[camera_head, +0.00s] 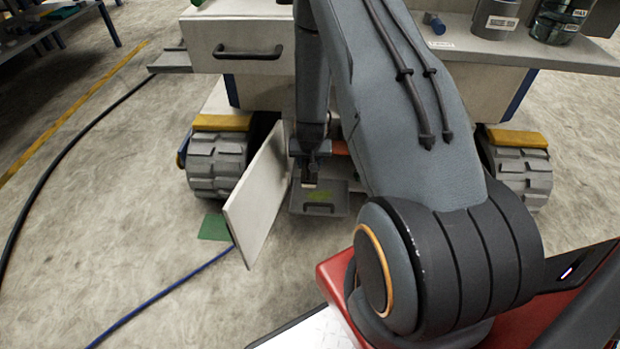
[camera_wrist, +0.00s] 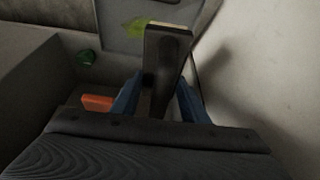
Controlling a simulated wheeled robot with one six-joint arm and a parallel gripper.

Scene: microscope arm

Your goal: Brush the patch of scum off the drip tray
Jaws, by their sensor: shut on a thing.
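The drip tray (camera_head: 338,207) is a grey shallow tray with a dark handle at its front, low under the wheeled bench. A yellow-green patch of scum (camera_head: 319,196) lies on it. The patch also shows in the wrist view (camera_wrist: 138,27), partly hidden by the brush. My gripper (camera_head: 309,165) is above the tray's back left part. In the wrist view its blue fingers (camera_wrist: 160,100) are shut on a dark brush (camera_wrist: 166,55) with a pale strip at its far end. That end is beside the patch; I cannot tell whether it touches the tray.
An open white door panel (camera_head: 258,195) stands close left of the tray. Chunky wheels (camera_head: 217,160) flank the space. A green square (camera_head: 214,227) and blue cable (camera_head: 165,291) lie on the floor.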

